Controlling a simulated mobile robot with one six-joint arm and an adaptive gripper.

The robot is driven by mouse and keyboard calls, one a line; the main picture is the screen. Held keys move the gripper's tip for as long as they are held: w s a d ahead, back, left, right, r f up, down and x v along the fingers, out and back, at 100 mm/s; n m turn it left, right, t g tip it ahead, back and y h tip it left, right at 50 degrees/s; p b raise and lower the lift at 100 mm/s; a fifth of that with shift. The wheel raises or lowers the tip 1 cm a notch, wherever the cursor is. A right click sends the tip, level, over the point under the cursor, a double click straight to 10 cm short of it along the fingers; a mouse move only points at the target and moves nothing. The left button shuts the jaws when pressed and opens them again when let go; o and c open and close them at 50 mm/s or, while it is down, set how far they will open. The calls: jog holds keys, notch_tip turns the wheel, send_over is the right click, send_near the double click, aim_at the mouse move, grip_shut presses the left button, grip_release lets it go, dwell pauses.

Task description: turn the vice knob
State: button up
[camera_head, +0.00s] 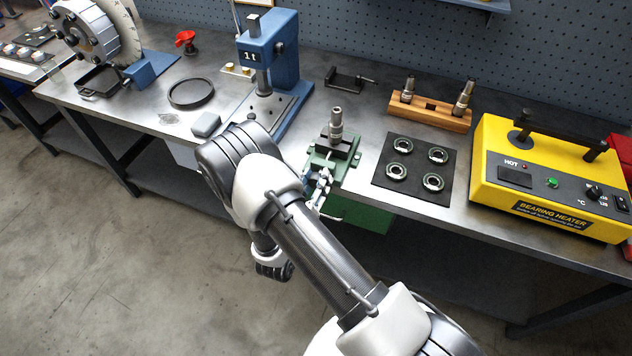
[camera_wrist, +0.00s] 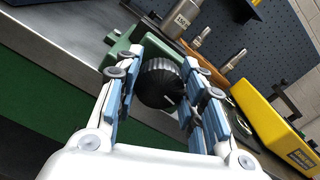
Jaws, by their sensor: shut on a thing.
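The green vice (camera_head: 330,160) stands at the front edge of the workbench, with a metal spindle (camera_head: 336,122) upright in its jaws. The vice also shows in the wrist view (camera_wrist: 124,45). The black ribbed vice knob (camera_wrist: 160,84) faces the wrist camera and has a white mark on its face. My gripper (camera_wrist: 158,92) is shut on the knob, with one blue-padded finger on each side of it. In the head view my gripper (camera_head: 320,190) is at the front of the vice, and the knob is hidden there.
A black mat (camera_head: 414,171) with several bearings lies right of the vice. A wooden block (camera_head: 430,111) holds two spindles behind it. A yellow bearing heater (camera_head: 550,185) stands at the right and a blue press (camera_head: 270,60) at the left.

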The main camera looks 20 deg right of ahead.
jog(key=shift+m+b, duration=0.4)
jog(key=shift+m, duration=1.6)
jog(key=o, duration=1.1)
jog(key=v, duration=1.2)
